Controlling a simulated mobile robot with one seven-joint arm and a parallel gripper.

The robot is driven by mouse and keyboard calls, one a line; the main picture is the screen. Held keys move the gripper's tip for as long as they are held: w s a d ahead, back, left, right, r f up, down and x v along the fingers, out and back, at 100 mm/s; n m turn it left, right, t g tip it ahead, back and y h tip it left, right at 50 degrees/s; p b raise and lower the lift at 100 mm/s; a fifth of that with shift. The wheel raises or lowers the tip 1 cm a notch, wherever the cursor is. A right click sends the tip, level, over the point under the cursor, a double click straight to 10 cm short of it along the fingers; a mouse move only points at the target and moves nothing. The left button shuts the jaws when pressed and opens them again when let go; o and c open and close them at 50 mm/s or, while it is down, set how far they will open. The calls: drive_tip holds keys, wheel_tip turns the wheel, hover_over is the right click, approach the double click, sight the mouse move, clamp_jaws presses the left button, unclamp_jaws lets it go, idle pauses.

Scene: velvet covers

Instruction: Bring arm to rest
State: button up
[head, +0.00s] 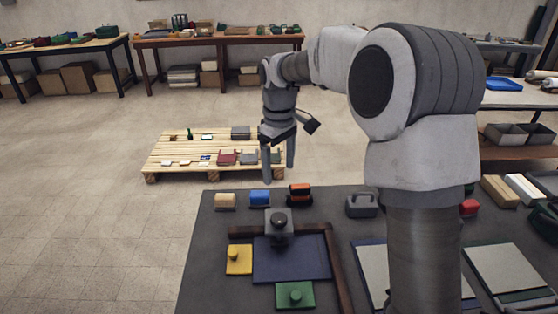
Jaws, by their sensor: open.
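My gripper (278,168) hangs from my bent arm in the head view, its fingers pointing down and apart. My upper arm stands on the right and hides part of the table.
On the table are a blue panel (290,262) in a brown L-shaped frame (334,262), a grey knobbed block (280,226), a yellow piece (239,260) and a green piece (295,295). Small blocks line the far edge. Floor at left is clear.

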drive_tip(key=shift+r, duration=0.6)
drive_tip(key=s+d+r+m+t, duration=0.1)
drive_tip(key=s+d+r+m, duration=0.2)
drive_tip(key=s, duration=0.4)
drive_tip(key=s+d+r+m+t, duration=0.1)
drive_tip(key=s+d+r+t, duration=0.1)
drive_tip(key=s+d+r, duration=0.35)
drive_tip(key=s+d+f+m+t, duration=0.1)
drive_tip(key=s+m, duration=0.1)
drive_tip(key=s, duration=0.6)
drive_tip(key=s+d+f+m+t, duration=0.1)
drive_tip(key=s+m, duration=0.2)
drive_tip(key=s, duration=0.5)
drive_tip(key=shift+d+t, duration=0.2)
drive_tip(key=shift+t, duration=0.1)
